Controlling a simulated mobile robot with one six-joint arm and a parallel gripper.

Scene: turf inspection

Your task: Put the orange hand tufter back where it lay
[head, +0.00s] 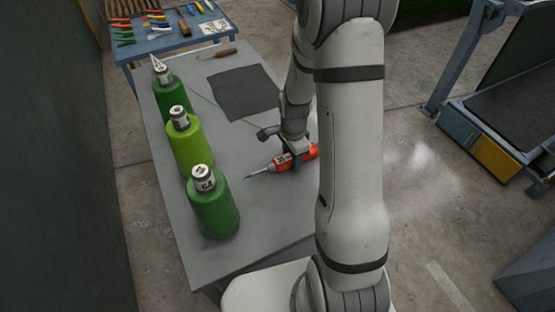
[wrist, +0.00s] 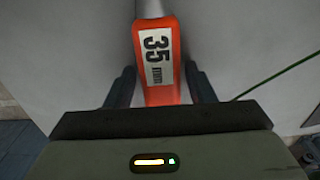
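The orange hand tufter (head: 283,162) has a thin metal needle pointing left and lies over the near middle of the grey table. In the wrist view its orange body (wrist: 164,85) carries a white label reading "35 mm". My gripper (head: 296,150) is above it, pointing down. In the wrist view my two dark fingers (wrist: 160,84) stand on either side of the body, with a narrow gap showing at the right and a thinner one at the left.
The grey table (head: 265,222) holds several green yarn cones (head: 213,210) along its left side. A dark square mat (head: 245,92) and a wooden-handled tool (head: 218,54) lie farther back. A blue bench (head: 150,45) with hand tools stands behind. A thin green strand (wrist: 275,78) crosses the wrist view's right.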

